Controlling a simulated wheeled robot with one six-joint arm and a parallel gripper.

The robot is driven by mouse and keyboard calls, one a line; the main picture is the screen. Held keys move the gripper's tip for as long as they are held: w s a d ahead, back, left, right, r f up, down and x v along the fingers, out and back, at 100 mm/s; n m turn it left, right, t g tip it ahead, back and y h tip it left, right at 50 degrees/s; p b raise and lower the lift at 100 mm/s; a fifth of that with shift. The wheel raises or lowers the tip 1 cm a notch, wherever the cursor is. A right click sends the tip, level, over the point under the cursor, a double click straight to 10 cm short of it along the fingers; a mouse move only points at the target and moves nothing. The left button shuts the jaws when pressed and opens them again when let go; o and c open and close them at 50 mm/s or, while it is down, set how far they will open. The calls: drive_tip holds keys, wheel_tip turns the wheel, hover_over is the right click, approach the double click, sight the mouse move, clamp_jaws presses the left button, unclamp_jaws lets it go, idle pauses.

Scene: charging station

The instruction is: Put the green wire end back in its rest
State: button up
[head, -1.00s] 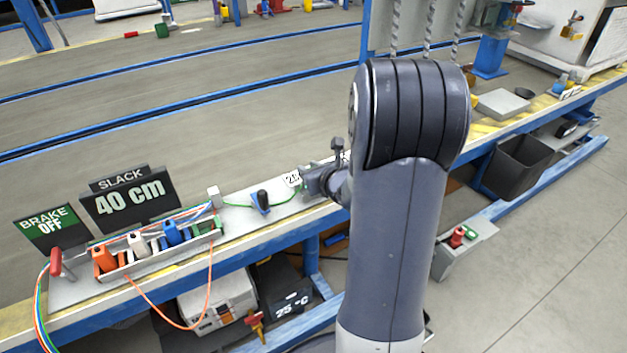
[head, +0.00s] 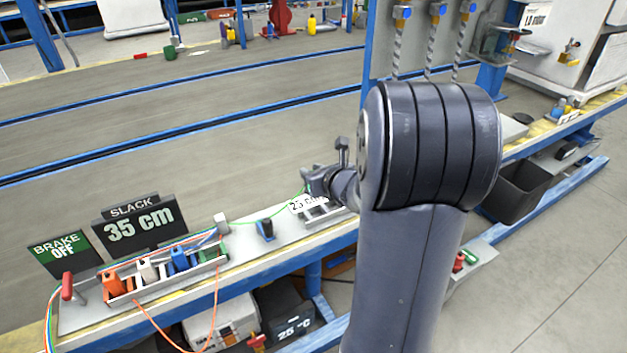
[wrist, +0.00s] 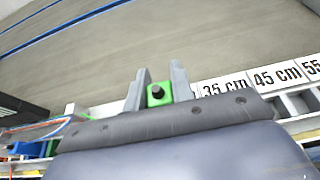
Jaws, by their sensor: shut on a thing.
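My gripper (head: 306,178) is in the air above the bench, just over the 25 cm label. In the wrist view its two grey fingers (wrist: 157,85) are shut on the green wire end (wrist: 158,96), a green block with a dark round tip. The thin green wire (head: 272,214) runs from the gripper down to a small white block (head: 221,222) beside the rack. The rack (head: 150,293) holds orange (head: 114,285), white (head: 147,268) and blue (head: 180,259) wire ends. A green part shows at its right end (head: 220,248); details there are too small to tell.
A dark peg with a blue base (head: 265,230) stands between rack and gripper. A red-handled lever (head: 68,287) stands left of the rack. An orange wire loops below the bench edge.

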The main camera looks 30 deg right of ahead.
drive_tip(key=w+a+r+n+g+y+p, duration=0.2)
drive_tip(key=a+n+y, duration=0.25)
drive_tip(key=a, duration=0.35)
drive_tip(key=w+a+r+n+g+y+p, duration=0.1)
drive_tip(key=w+a+r+n+g+y, duration=0.1)
drive_tip(key=a+n+y, duration=0.45)
drive_tip(key=s+a+f+n+g+y+p, duration=0.1)
drive_tip(key=s+a+n+g, duration=0.2)
drive_tip(key=a+g, duration=0.2)
drive_tip(key=s+a+f+n+g+y+p, duration=0.1)
drive_tip(key=s+a+n+g, duration=0.2)
drive_tip(key=a, duration=0.7)
drive_tip(key=shift+s+f+n+g+p, duration=0.15)
drive_tip(key=shift+s+n+g+p, duration=0.3)
drive_tip(key=shift+g, duration=0.55)
drive_tip(key=shift+w+f+b, duration=0.1)
drive_tip(key=shift+b, duration=0.3)
wheel_tip(320, 180, down, 6)
drive_tip(key=b, duration=0.5)
drive_tip(key=shift+b, duration=0.3)
